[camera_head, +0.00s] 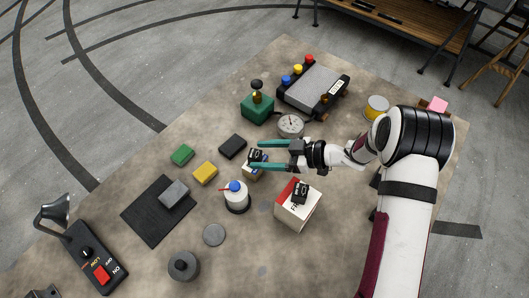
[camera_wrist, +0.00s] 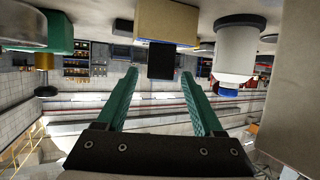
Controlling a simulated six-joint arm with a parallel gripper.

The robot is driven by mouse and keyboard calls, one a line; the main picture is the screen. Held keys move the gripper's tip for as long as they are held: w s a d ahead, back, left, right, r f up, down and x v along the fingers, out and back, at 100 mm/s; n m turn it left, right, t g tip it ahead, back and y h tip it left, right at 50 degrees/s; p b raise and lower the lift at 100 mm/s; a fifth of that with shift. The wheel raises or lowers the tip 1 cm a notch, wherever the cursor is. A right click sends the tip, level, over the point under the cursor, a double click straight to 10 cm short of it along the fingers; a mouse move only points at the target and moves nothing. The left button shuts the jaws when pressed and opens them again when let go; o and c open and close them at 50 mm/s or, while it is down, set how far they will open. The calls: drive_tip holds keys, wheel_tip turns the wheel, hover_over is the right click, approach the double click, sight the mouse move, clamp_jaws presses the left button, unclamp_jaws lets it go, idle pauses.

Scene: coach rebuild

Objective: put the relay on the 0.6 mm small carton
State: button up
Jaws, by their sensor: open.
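A small black block that looks like the relay (camera_head: 256,154) sits on top of a small tan carton (camera_head: 252,173). In the wrist view, which is upside down, the block (camera_wrist: 161,61) hangs below the tan carton (camera_wrist: 168,22). A similar black block (camera_head: 300,191) stands on a larger white and red carton (camera_head: 297,212). The 0.6 mm marking cannot be read. My gripper (camera_head: 257,155) is open and empty, its green fingers level, one on each side of the block on the tan carton. In the wrist view, my gripper (camera_wrist: 158,74) has that block ahead between its fingertips.
A white bottle with a blue cap (camera_head: 236,197) stands close in front of the tan carton. A dial gauge (camera_head: 290,125) and a green box (camera_head: 257,109) are behind my gripper. Black (camera_head: 232,146) and yellow (camera_head: 205,173) blocks lie left. Bare table shows at front right.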

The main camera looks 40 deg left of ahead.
drive_tip(key=shift+r, duration=0.2)
drive_tip(key=w+d+r+m+t+h, duration=0.3)
drive_tip(key=w+d+r+m+t, duration=0.4)
drive_tip(key=w+d, duration=0.4)
drive_tip(key=w+d+r+m+t+h, duration=0.4)
drive_tip(key=w+d+r+m+t, duration=0.2)
drive_tip(key=w+d+r+t, duration=0.5)
drive_tip(key=s+d+m+g+h, duration=0.65)
drive_tip(key=s+d+m, duration=0.25)
drive_tip(key=s+d, duration=0.65)
drive_tip(key=s+a+f+m+g+y, duration=0.1)
drive_tip(key=s+a+m+g, duration=0.1)
drive_tip(key=s, duration=0.9)
drive_tip(key=s+a+f+m+g+y, duration=0.1)
drive_tip(key=s+a+m+g+y, duration=0.1)
drive_tip(key=s, duration=0.9)
drive_tip(key=a+m+g, duration=0.1)
drive_tip(key=m+g, duration=0.1)
drive_tip(key=shift+s+a+f+g, duration=0.2)
drive_tip(key=shift+s+f+g, duration=0.15)
drive_tip(key=shift+f, duration=0.05)
